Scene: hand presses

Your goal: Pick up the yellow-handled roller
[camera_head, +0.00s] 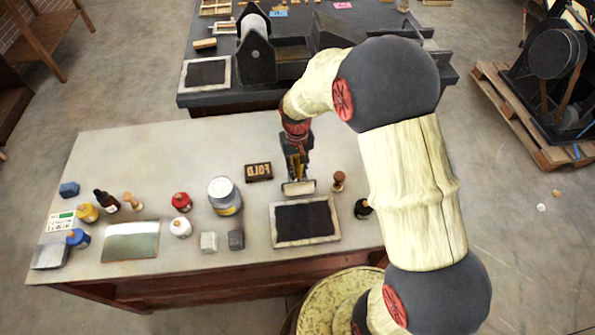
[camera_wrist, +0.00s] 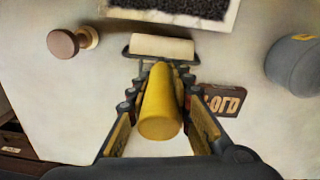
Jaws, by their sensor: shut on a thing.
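The yellow-handled roller shows in the wrist view, its yellow handle (camera_wrist: 160,108) between my gripper's fingers and its pale cylinder (camera_wrist: 161,47) in a dark frame beyond the fingertips. In the head view the pale roller cylinder (camera_head: 299,188) shows just behind the black slab, below my gripper (camera_head: 297,160). My gripper (camera_wrist: 162,90) is shut on the handle, with a finger on each side. Whether the cylinder touches the table cannot be told. My arm hides part of the table's right side.
A black slab in a pale frame (camera_head: 304,221) lies in front of the roller. A lettered block (camera_head: 258,172) is to the left and a brown wooden knob (camera_head: 338,181) to the right. The dark press table (camera_head: 262,96) is behind.

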